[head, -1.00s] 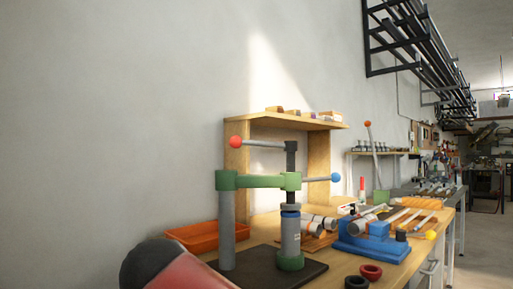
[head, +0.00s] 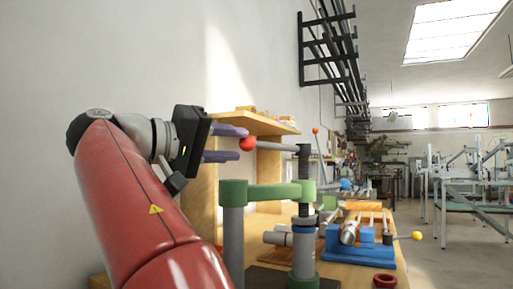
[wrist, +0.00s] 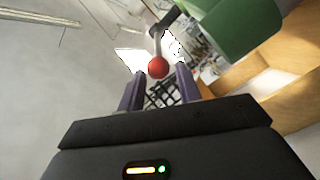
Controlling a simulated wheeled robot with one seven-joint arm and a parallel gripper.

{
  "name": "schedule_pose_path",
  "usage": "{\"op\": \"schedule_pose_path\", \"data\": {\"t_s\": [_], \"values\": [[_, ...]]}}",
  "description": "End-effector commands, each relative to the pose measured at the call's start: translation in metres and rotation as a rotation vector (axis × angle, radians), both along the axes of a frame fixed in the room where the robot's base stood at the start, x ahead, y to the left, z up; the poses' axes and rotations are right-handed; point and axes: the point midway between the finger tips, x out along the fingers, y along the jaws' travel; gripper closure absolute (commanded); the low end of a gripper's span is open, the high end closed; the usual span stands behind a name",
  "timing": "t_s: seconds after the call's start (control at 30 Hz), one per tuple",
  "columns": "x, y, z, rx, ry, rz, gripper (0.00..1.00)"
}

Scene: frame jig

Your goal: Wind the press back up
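The press stands on the bench with a green crossbar (head: 262,193), a grey post and a dark vertical screw (head: 304,170). A grey handle bar (head: 278,147) runs left from the top of the screw to a red ball (head: 248,143). My gripper (head: 243,143) is open, its two purple fingers pointing right, one above and one below the ball's level. In the wrist view the red ball (wrist: 158,68) lies between and just beyond the fingertips (wrist: 158,72). I see no contact. The blue ball of the handle is not clearly visible now.
A wooden shelf (head: 250,124) stands behind the press. A blue fixture (head: 359,249) with a yellow ball (head: 417,236) sits to the right, and a dark red ring (head: 385,280) lies near the front. Free floor lies farther right.

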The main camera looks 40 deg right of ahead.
Motion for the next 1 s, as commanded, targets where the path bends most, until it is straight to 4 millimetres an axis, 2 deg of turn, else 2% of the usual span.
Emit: {"op": "schedule_pose_path", "data": {"t_s": [0.4,0.57,0.8,1.0], "values": [[-0.007,-0.062,0.001,0.002,0.000,-0.002,0.66],[-0.008,-0.071,0.000,0.001,-0.001,0.000,0.66],[-0.008,-0.072,0.000,0.002,0.000,0.001,0.66],[-0.008,-0.072,0.000,0.002,0.000,0.001,0.91]]}}
